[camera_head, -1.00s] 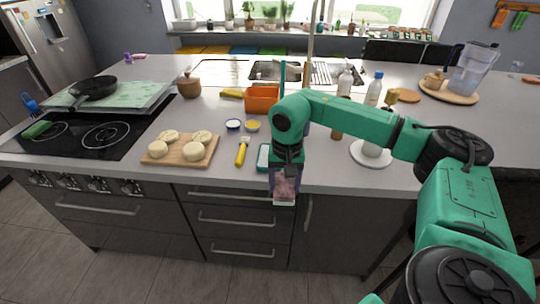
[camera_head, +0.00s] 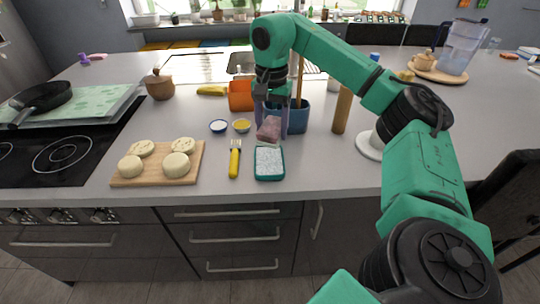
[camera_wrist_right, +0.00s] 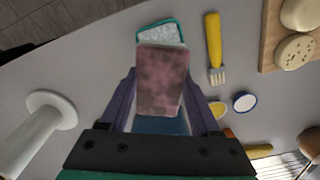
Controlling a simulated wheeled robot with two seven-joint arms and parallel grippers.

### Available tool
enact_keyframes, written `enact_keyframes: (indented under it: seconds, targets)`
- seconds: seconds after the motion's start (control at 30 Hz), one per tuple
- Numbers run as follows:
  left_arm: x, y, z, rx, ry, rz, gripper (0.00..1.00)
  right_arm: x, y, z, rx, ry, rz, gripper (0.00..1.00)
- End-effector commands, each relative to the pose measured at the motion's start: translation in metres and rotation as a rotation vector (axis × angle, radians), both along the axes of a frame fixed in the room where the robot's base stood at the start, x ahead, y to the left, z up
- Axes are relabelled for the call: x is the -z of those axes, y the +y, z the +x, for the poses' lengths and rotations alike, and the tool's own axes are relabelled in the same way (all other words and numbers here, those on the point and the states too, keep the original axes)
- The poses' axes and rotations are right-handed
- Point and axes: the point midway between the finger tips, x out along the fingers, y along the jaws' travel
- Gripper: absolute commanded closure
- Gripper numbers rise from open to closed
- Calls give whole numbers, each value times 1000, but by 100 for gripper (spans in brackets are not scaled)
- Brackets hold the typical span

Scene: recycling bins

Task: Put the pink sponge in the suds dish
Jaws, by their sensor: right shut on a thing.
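The pink sponge (camera_head: 269,128) is held between the fingers of my right gripper (camera_head: 271,122), above the counter. It also shows in the right wrist view (camera_wrist_right: 162,82), gripped between the two purple-grey fingers (camera_wrist_right: 158,105). The suds dish (camera_head: 269,163) is a teal rectangular dish with white speckled foam, lying on the counter just in front of the sponge in the head view. In the right wrist view the dish (camera_wrist_right: 158,31) lies beyond the sponge, which hides its near edge. My left gripper is not in view.
A cutting board (camera_head: 191,178) with several round pale pieces is farther left. A blue container (camera_head: 298,117), an orange bin (camera_head: 240,96) and small bowls (camera_head: 242,126) stand behind. A white paper-towel-like stand (camera_head: 371,146) is right.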

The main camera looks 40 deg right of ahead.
Motion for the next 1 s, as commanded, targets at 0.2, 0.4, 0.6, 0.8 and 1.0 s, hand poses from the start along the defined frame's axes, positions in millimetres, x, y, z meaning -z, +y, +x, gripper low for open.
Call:
enact_keyframes:
  seconds: [0.2, 0.4, 0.6, 0.8, 1.0]
  targets:
    - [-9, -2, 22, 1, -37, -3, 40, 41, 0, 1, 0, 0, 0, 98]
    - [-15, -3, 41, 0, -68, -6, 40, 78, 0, 0, 0, 1, 0, 98]
    - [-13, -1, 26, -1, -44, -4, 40, 83, 0, 1, 0, -2, 1, 98]
    - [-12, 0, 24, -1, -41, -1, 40, 85, 0, 1, -1, -2, 0, 9]
    - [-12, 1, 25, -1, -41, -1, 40, 84, 0, 1, -1, -2, 0, 6]
